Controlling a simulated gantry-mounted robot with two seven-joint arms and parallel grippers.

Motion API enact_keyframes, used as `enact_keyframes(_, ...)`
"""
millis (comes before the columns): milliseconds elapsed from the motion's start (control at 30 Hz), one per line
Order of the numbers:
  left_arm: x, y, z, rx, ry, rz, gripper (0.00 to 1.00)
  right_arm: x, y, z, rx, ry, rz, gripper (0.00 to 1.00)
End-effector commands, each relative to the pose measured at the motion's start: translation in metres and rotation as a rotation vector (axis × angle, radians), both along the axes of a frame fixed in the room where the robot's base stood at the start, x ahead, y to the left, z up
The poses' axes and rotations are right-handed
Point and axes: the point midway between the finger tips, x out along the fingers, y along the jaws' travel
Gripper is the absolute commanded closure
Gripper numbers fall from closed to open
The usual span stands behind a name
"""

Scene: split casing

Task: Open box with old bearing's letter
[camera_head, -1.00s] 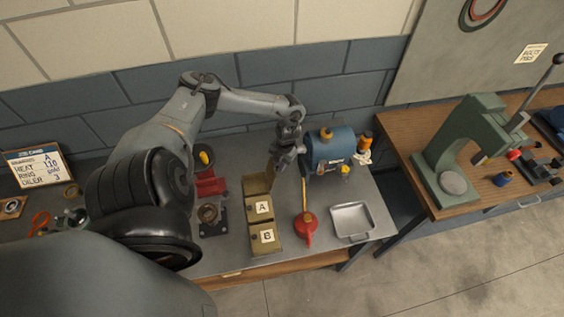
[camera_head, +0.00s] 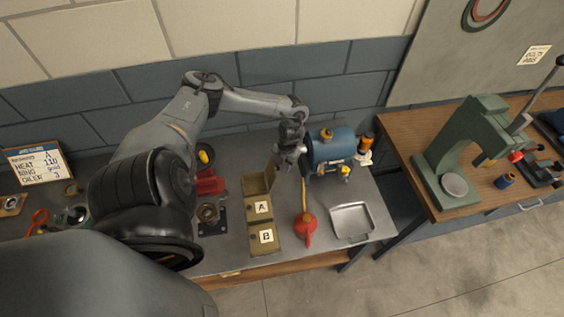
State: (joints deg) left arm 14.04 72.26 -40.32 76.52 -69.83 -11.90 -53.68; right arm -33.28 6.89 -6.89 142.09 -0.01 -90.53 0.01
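A row of tan boxes stands on the grey bench. The front box (camera_head: 253,240) is labelled B, and the middle box (camera_head: 250,209) is labelled A; both look closed. A rear box (camera_head: 256,185) appears open at the top, with a tan panel (camera_head: 271,175) standing up on its right side. My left gripper (camera_head: 282,160) points down just above and behind that panel. Its fingers are too small to tell whether they are open or touch it. A ring-like bearing (camera_head: 208,213) sits on a dark plate left of box A. My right gripper is not in view.
A card (camera_head: 38,163) at left shows "A" on its top line. A red oil can (camera_head: 305,229), an empty metal tray (camera_head: 352,221) and a blue machine (camera_head: 331,150) stand right of the boxes. A green press (camera_head: 455,150) stands on the wooden bench.

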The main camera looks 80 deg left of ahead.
Motion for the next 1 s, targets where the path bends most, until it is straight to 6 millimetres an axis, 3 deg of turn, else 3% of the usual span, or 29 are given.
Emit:
enact_keyframes(33,-0.005,0.0,-0.023,0.012,-0.003,0.003,0.53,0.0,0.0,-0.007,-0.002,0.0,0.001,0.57)
enact_keyframes(433,-0.002,0.001,-0.012,0.011,-0.005,0.001,0.53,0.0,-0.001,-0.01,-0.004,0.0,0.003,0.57)
enact_keyframes(1000,0.017,0.004,0.09,0.007,-0.007,-0.001,0.53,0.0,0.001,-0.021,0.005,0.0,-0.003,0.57)
